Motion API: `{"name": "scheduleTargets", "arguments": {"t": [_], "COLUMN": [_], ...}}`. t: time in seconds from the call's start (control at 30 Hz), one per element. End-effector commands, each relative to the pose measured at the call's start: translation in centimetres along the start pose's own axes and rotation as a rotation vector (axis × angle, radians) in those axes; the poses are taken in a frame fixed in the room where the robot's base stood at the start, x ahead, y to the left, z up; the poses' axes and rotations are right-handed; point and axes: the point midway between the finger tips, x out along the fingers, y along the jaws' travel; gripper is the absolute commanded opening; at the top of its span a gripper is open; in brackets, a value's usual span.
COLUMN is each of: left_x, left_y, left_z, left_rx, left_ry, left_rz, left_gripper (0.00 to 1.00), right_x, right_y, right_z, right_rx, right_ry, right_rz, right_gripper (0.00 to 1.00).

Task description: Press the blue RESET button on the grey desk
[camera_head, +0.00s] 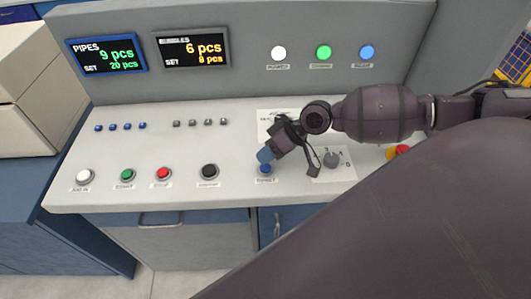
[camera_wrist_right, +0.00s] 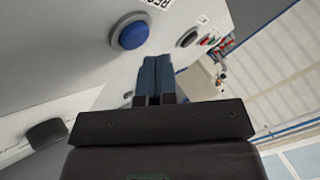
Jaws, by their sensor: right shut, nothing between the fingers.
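The blue RESET button (camera_head: 265,169) sits near the front edge of the grey desk (camera_head: 220,185), with a label under it. It also shows large and unpressed-looking in the right wrist view (camera_wrist_right: 132,34). My right gripper (camera_head: 265,155) is shut and empty, its blue fingertips just above and behind the button in the head view. In the right wrist view the closed fingers (camera_wrist_right: 155,70) lie to the lower right of the button, with a visible gap in the picture. I cannot tell the exact height between them. My left gripper is not in view.
A black button (camera_head: 209,171) and red, green and white ones stand left along the desk front. A grey rotary knob (camera_head: 331,159) and a red button (camera_head: 403,150) are to the right. Two counter displays (camera_head: 107,54) are on the back panel.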

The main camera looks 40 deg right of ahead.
Motion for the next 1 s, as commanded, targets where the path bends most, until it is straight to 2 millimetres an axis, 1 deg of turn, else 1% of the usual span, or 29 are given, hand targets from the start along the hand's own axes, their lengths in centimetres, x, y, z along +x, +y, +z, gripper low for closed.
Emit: {"name": "scheduleTargets", "arguments": {"t": [0.3,1.0], "left_x": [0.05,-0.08], "left_y": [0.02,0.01], "left_z": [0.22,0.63], "left_rx": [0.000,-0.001], "left_ry": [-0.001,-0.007], "left_rz": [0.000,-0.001], "left_gripper": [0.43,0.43], "right_x": [0.59,0.80], "right_y": [0.43,0.58], "right_z": [0.43,0.59], "right_rx": [0.001,0.001], "right_ry": [0.000,0.000], "right_rz": [0.000,0.000], "right_gripper": [0.00,0.00]}}
